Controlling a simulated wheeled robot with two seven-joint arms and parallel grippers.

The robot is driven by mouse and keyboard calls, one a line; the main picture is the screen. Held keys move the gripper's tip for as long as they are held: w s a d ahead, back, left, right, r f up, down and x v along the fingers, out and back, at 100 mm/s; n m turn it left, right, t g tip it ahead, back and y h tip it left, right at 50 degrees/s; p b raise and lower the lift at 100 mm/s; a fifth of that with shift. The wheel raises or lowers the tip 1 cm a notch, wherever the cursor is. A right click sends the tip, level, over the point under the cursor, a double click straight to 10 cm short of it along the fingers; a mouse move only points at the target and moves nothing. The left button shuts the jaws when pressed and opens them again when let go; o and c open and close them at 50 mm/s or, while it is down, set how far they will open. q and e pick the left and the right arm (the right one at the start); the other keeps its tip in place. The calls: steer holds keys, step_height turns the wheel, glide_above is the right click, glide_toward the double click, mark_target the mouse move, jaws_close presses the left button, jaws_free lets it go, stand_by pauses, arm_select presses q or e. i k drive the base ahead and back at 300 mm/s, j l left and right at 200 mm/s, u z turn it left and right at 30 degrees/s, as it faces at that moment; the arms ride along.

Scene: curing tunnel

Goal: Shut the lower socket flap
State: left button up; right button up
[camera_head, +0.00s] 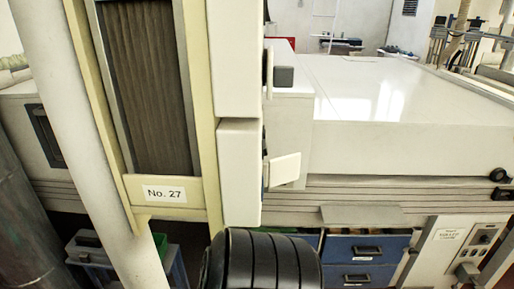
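The lower socket box (240,172) is a cream block on the right side of the tall panel. Its small pale flap (284,169) sticks out to the right, tilted and apart from the box face, so it stands open. A thin dark and blue strip of the socket face shows beside the box edge. The upper socket box (236,60) is above it, with a thin upright plate (269,72) and a grey block (284,76) at its right side. Neither of my grippers shows in this view.
A black ribbed rounded part (262,262) rises at the bottom middle, below the lower box. The panel bears a "No. 27" label (164,193). A long white housing (400,95) lies behind on the right, above blue drawers (364,251). Open space lies right of the flap.

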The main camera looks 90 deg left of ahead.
mark_target(285, 169)
steer(key=u, duration=2.75)
